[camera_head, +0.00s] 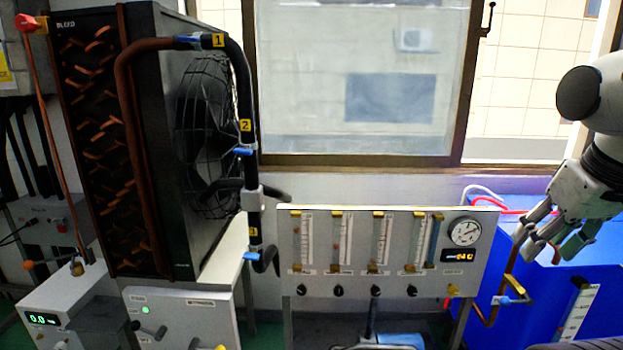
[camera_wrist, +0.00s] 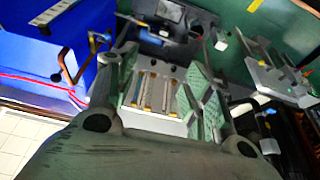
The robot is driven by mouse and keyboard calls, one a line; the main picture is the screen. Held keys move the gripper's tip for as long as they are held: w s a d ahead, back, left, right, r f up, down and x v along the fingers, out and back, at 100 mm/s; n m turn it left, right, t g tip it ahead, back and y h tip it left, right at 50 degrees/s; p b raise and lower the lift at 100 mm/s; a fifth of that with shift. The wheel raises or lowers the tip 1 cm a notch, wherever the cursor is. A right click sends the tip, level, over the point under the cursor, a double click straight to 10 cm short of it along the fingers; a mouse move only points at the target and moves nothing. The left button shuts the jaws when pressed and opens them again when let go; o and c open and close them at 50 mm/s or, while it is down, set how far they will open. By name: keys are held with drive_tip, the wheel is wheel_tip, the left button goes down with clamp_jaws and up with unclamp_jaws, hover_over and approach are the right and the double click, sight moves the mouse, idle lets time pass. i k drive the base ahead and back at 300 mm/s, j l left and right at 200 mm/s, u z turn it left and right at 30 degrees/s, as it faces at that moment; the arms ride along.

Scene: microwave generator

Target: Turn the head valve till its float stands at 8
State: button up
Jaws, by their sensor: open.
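A grey flowmeter panel (camera_head: 360,222) stands in the middle of the head view. It carries several upright glass tubes (camera_head: 345,240) with brass end fittings and a row of black knobs (camera_head: 337,291) below them. The labels, scale numbers and floats are too small to read, so I cannot tell which knob is the head valve or where its float stands. My gripper (camera_head: 553,243) is open and empty, to the right of the panel and over the blue tank, apart from the knobs. In the wrist view the panel (camera_wrist: 158,118) shows beyond and between my fingers.
A round gauge (camera_head: 465,232) sits at the panel's upper right. The blue tank (camera_head: 590,283) with a brown pipe and blue-handled valve (camera_head: 510,299) stands at right. A tall fan radiator (camera_head: 170,140) and numbered black hose (camera_head: 245,125) stand left.

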sight(301, 290)
drive_tip(key=i+l+u, duration=0.15)
drive_tip(key=u, duration=0.15)
drive_tip(key=i+l+u, duration=0.1)
drive_tip(key=l+u, duration=0.15)
drive_tip(key=l, duration=0.15)
drive_tip(key=i+l+u, duration=0.1)
drive_tip(key=l+u, duration=0.5)
drive_tip(key=i+l, duration=0.05)
